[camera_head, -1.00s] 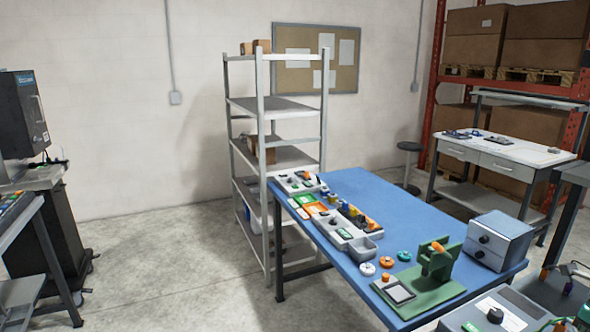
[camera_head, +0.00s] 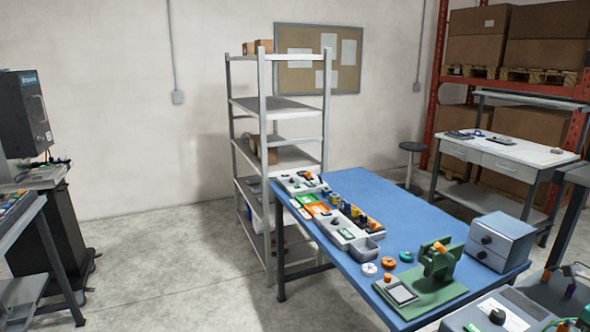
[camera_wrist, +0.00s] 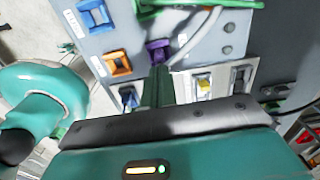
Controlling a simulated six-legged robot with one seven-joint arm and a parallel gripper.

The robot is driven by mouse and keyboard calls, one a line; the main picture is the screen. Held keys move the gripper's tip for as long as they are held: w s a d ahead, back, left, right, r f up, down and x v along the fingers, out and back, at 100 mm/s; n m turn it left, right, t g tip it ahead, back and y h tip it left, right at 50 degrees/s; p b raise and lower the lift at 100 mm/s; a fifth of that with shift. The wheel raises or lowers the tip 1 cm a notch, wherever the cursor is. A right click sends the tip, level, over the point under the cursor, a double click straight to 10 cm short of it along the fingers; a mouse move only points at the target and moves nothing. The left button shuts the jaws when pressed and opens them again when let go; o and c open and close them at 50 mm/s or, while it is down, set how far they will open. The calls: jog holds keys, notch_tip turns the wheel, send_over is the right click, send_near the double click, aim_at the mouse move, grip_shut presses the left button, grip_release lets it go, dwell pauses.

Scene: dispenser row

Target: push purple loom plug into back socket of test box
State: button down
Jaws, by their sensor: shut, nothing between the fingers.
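In the wrist view, a grey panel carries coloured sockets: a blue one (camera_wrist: 93,16), an orange one (camera_wrist: 118,63) and a purple part (camera_wrist: 158,50). A grey cable runs close to the right of the purple part. I cannot tell how much of the purple part is plug and how much is socket. My gripper (camera_wrist: 157,76) is shut and empty, its dark green fingertips right at the purple part's near edge. Whether they touch is unclear. In the head view, a small purple piece (camera_head: 570,289) shows at the lower right; I cannot tell if it is the plug.
In the wrist view, a green connector (camera_wrist: 200,3) lies at the top, and pale slots with a yellow part (camera_wrist: 205,85) sit right of the fingers.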

jog(key=shift+f, duration=1.05)
dwell(0.4)
jog(key=shift+r, duration=3.05)
